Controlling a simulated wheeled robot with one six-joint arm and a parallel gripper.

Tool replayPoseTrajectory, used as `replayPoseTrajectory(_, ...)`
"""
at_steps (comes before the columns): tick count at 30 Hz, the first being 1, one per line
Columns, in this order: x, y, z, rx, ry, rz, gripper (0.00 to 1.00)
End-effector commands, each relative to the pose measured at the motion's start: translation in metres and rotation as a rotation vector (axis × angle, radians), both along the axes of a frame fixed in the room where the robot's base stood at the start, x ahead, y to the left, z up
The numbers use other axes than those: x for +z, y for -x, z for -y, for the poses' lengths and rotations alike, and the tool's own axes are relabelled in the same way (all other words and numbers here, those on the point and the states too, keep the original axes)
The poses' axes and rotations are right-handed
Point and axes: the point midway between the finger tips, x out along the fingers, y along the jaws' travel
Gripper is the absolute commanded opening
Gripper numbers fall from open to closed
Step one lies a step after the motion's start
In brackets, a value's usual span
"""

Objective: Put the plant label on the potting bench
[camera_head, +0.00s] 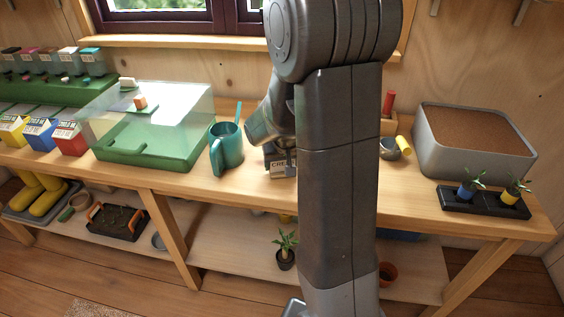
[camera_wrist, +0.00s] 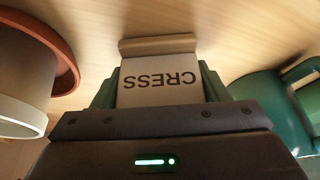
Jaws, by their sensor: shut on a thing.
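The plant label, a pale plate printed CRESS (camera_wrist: 158,85), is between the two green fingers of my gripper (camera_wrist: 158,78), which is shut on it. In the wrist view the bench top (camera_wrist: 100,22) lies just beyond the label's base. I cannot tell whether the base touches the wood.
The teal jug (camera_head: 226,150) stands close left of the label. The clear-lidded green propagator (camera_head: 150,130) is further left. Right of my arm are a metal cup (camera_head: 389,149), a grey soil tray (camera_head: 475,150) and a black seedling tray (camera_head: 484,203). A terracotta-rimmed pot (camera_wrist: 40,50) is near my gripper.

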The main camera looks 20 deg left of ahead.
Motion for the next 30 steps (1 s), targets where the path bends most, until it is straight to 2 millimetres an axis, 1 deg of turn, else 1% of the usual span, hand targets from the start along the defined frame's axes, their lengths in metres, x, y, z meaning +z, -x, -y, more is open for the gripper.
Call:
replayPoseTrajectory(5, -0.004, 0.000, 0.000, 0.000, 0.000, 0.000, 0.46)
replayPoseTrajectory(6, -0.004, 0.000, 0.000, 0.000, 0.000, 0.000, 0.70)
replayPoseTrajectory(8, -0.003, 0.000, 0.000, 0.000, 0.000, 0.000, 0.82)
replayPoseTrajectory(9, -0.003, 0.000, 0.000, 0.000, 0.000, 0.000, 0.89)
replayPoseTrajectory(17, -0.003, 0.000, 0.000, 0.000, 0.000, 0.000, 0.90)
replayPoseTrajectory(22, 0.005, 0.001, 0.000, 0.000, -0.001, 0.001, 0.90)
replayPoseTrajectory(26, 0.021, 0.006, 0.004, 0.000, -0.003, 0.003, 0.90)
replayPoseTrajectory(30, 0.046, 0.014, 0.010, -0.001, -0.004, 0.003, 0.90)
